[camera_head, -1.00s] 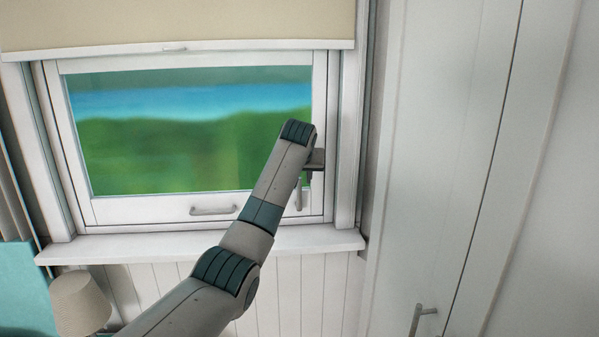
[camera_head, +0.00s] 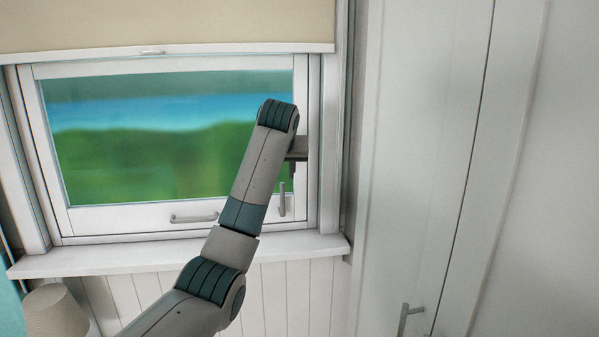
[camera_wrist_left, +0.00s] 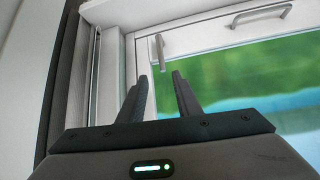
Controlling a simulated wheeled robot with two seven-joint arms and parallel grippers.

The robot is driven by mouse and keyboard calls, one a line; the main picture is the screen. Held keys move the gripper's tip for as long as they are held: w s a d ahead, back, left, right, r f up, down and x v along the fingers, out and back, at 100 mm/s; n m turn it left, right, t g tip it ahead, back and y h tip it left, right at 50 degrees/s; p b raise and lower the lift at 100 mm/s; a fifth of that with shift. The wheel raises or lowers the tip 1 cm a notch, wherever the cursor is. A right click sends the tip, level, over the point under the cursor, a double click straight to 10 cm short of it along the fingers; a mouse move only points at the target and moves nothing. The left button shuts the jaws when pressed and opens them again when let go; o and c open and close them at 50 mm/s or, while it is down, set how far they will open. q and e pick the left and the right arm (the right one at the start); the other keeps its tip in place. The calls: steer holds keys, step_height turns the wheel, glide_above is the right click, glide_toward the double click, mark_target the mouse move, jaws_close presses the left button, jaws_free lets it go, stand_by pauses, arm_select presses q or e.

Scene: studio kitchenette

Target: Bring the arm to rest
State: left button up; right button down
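My left arm reaches up across the window in the head view. My left gripper (camera_head: 298,152) is mostly hidden behind its wrist, in front of the window's right frame and above the small upright latch handle (camera_head: 283,198). In the left wrist view my left gripper (camera_wrist_left: 160,76) has its two dark fingers apart with nothing between them. The latch handle (camera_wrist_left: 160,52) shows beyond the fingertips, apart from them as far as I can tell. My right gripper is in neither view.
The window has a horizontal bar handle (camera_head: 193,218) and a white sill (camera_head: 180,256) below. A beige blind (camera_head: 160,25) hangs above. A tall white cabinet (camera_head: 420,150) with a handle (camera_head: 408,318) stands right. A lampshade (camera_head: 55,312) is at lower left.

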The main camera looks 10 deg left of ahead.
arm_select(q)
steer(key=s+f+m+g, duration=0.1)
steer(key=s+f, duration=0.2)
steer(key=f, duration=0.8)
steer(key=s+f, duration=0.3)
steer(key=f, duration=0.7)
steer(key=s+f+m+g+h, duration=0.1)
steer(key=s+f+m+h, duration=0.1)
steer(key=s+f, duration=1.55)
steer(key=s+f+g, duration=0.1)
steer(key=s+f, duration=0.4)
steer(key=s, duration=0.3)
steer(key=s+f+g, duration=0.1)
steer(key=s+f, duration=0.5)
steer(key=s, duration=0.3)
steer(key=s+m+g, duration=0.1)
steer(key=s+m, duration=0.1)
steer(key=s, duration=2)
step_height(320, 180, down, 27)
steer(key=d+g, duration=0.1)
steer(key=s+a+f+g, duration=0.1)
steer(key=s+a+f, duration=0.2)
steer(key=s+f, duration=1.5)
steer(key=shift+s+f+g, duration=0.3)
steer(key=shift+s+f, duration=0.05)
steer(key=shift+f, duration=0.25)
